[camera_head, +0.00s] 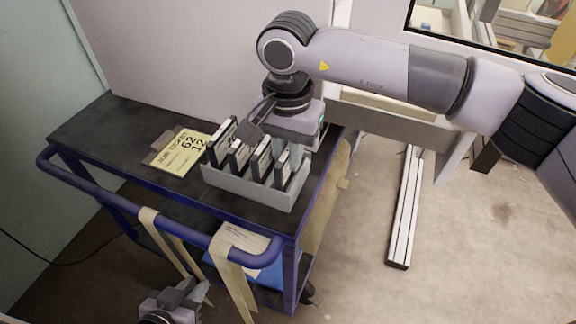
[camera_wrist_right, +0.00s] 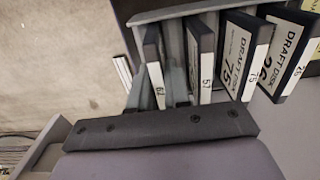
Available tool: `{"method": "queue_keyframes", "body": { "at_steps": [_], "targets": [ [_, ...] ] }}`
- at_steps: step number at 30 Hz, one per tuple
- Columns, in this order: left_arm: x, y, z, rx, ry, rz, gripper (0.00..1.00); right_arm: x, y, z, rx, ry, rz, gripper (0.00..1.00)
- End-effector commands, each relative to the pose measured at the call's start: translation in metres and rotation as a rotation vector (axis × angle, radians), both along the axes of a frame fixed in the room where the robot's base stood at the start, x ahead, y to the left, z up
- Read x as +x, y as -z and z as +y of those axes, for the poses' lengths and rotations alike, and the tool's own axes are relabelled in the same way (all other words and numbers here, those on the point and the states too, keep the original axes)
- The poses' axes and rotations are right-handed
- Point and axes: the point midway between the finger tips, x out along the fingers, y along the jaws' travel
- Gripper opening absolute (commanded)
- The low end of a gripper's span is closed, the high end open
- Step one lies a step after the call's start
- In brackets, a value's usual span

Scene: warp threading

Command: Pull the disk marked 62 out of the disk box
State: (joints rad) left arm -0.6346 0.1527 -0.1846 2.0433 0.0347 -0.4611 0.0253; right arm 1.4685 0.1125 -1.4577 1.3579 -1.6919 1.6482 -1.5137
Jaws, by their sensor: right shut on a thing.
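The grey disk box (camera_head: 250,190) stands on the dark top of a blue cart, with several black disks with white labels upright in it. The disk marked 62 (camera_wrist_right: 153,62) is at the left end of the row in the right wrist view; in the head view it appears to be the rightmost disk (camera_head: 282,170). My right gripper (camera_wrist_right: 158,90) is shut on it, one finger on each side. The disk appears still inside the box; its lower part is hidden. My left gripper (camera_head: 188,292) hangs low at the bottom of the head view, away from the box; its jaw opening is unclear.
Disks marked 57 (camera_wrist_right: 203,60), 75 (camera_wrist_right: 238,52) and 26 (camera_wrist_right: 286,50) stand beside the held disk. A yellow job ticket (camera_head: 181,152) reading 62 lies left of the box. The blue cart handle (camera_head: 130,204) runs along the near side.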

Motion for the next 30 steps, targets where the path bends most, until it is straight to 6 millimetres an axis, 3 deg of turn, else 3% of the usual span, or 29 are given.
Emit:
{"method": "queue_keyframes", "body": {
  "at_steps": [30],
  "targets": [
    [-0.001, -0.033, 0.001, 0.002, 0.0, 0.004, 0.22, 0.0, -0.061, 0.0, 0.001, 0.0, 0.0, 0.0]
  ]
}}
